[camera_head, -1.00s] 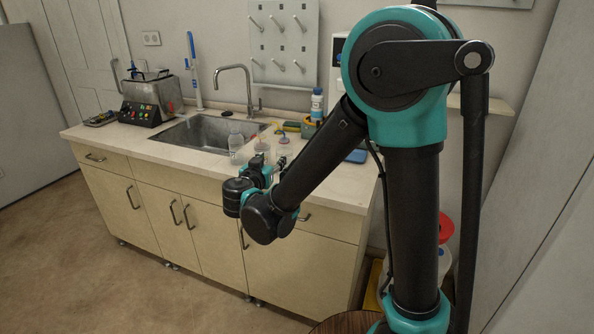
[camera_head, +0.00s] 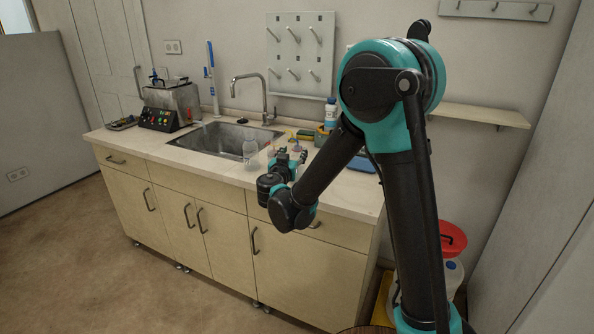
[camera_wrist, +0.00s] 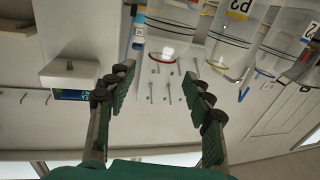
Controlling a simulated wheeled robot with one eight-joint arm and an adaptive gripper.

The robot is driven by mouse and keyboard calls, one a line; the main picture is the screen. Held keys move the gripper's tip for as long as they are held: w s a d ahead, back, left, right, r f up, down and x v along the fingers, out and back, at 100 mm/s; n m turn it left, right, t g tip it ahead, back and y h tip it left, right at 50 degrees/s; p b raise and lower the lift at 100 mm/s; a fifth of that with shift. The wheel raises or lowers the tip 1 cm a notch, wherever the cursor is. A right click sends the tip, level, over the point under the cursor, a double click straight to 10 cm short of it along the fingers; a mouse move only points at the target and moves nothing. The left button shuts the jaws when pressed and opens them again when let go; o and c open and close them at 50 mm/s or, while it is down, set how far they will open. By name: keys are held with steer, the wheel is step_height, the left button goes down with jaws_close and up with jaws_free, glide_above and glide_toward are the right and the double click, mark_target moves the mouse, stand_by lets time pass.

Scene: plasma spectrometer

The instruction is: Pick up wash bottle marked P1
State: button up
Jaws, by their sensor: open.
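Several clear wash bottles hang into the top of the wrist view, which appears upside down. No P1 mark is legible. My gripper (camera_wrist: 160,74) is open and empty, its fingers spread below the red-ringed bottle in that picture. In the head view, my gripper (camera_head: 290,163) is at the counter's front edge, close to a clear bottle (camera_head: 250,148); my arm partly hides the items behind.
The counter (camera_head: 215,172) holds a sink (camera_head: 225,138) with a faucet (camera_head: 262,95). A white bottle with a blue cap (camera_head: 331,112) stands behind my arm. A control box (camera_head: 160,118) is at the far left. A wall shelf (camera_head: 480,115) is at right.

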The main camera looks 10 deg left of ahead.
mark_target(297, 145)
steer(key=shift+w+d, duration=0.15)
steer(key=shift+w, duration=1.2)
steer(key=shift+w+d, duration=0.15)
steer(key=shift+w, duration=1.2)
steer(key=shift+c, duration=0.3)
jaws_close()
